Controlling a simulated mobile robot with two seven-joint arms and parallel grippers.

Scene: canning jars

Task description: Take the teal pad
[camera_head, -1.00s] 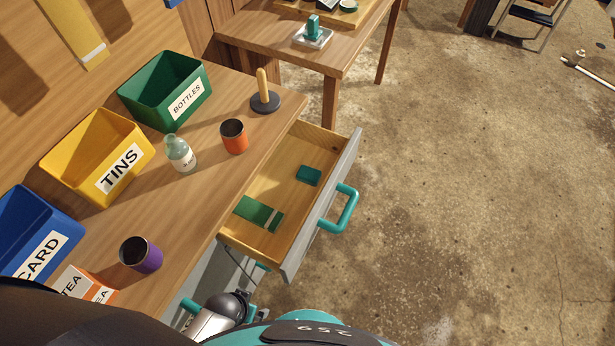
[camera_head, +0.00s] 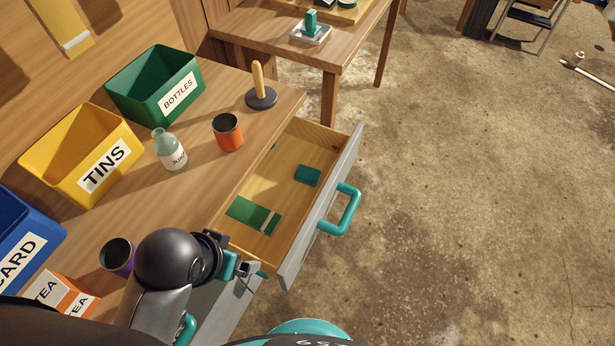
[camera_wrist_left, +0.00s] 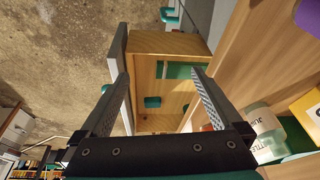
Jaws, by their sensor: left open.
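The teal pad (camera_head: 307,175) is a small rounded block lying flat in the open drawer (camera_head: 258,187), near its far end by the handle side. In the left wrist view the pad (camera_wrist_left: 152,102) shows between my fingers but well beyond them. My left gripper (camera_head: 248,272) is at the near end of the drawer, low in the head view, and apart from the pad. In the left wrist view its two fingers (camera_wrist_left: 158,82) are spread wide with nothing between them. My right gripper is not in view.
A green card with a pale stripe (camera_head: 252,214) lies in the drawer's near part. The drawer has a teal handle (camera_head: 340,209). On the worktop stand an orange cup (camera_head: 228,132), a bottle (camera_head: 169,150), a purple cup (camera_head: 117,256) and labelled bins. Open floor lies right.

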